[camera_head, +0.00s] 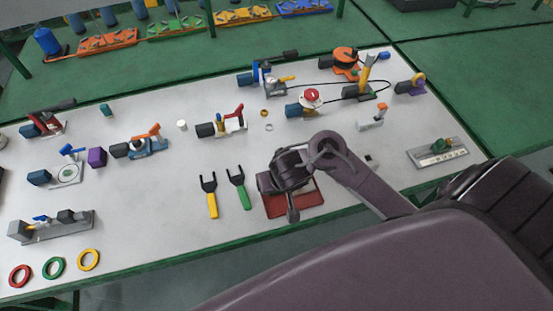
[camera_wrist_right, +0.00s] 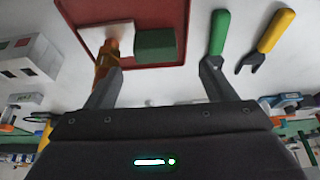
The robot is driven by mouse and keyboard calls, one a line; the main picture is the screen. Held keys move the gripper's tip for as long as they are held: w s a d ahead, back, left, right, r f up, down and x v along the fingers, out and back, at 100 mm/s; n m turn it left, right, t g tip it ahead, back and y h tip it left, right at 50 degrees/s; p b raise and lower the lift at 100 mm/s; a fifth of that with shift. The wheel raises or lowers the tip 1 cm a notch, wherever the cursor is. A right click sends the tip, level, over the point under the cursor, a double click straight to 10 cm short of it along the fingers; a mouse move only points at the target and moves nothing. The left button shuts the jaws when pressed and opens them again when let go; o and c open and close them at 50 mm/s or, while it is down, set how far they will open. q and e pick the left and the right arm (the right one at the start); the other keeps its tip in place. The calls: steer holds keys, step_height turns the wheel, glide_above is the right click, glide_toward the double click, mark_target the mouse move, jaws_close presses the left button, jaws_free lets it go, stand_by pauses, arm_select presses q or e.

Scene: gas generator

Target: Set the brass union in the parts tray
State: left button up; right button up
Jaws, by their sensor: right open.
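The parts tray (camera_head: 310,203) is a flat red tray near the table's front edge, partly hidden under my right gripper (camera_head: 285,201). The tray also shows in the right wrist view (camera_wrist_right: 182,20). A brass-orange piece (camera_wrist_right: 106,58), which looks like the brass union, is at the tray's edge beside a white block (camera_wrist_right: 95,38). A green block (camera_wrist_right: 155,45) lies in the tray. My right gripper is open, its fingers (camera_wrist_right: 160,70) wide apart; the left finger in the picture overlaps the brass piece, and contact cannot be told. My left gripper is out of view.
A green-handled tool (camera_head: 238,186) and a yellow-handled tool (camera_head: 210,195) lie left of the tray. Coloured rings (camera_head: 55,267) lie at the front left. Several valve-like assemblies (camera_head: 228,122) stand farther back.

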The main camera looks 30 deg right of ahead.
arm_select(q)
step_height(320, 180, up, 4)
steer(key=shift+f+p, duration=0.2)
steer(key=shift+p, duration=1.05)
arm_select(e)
steer(key=v, duration=0.5)
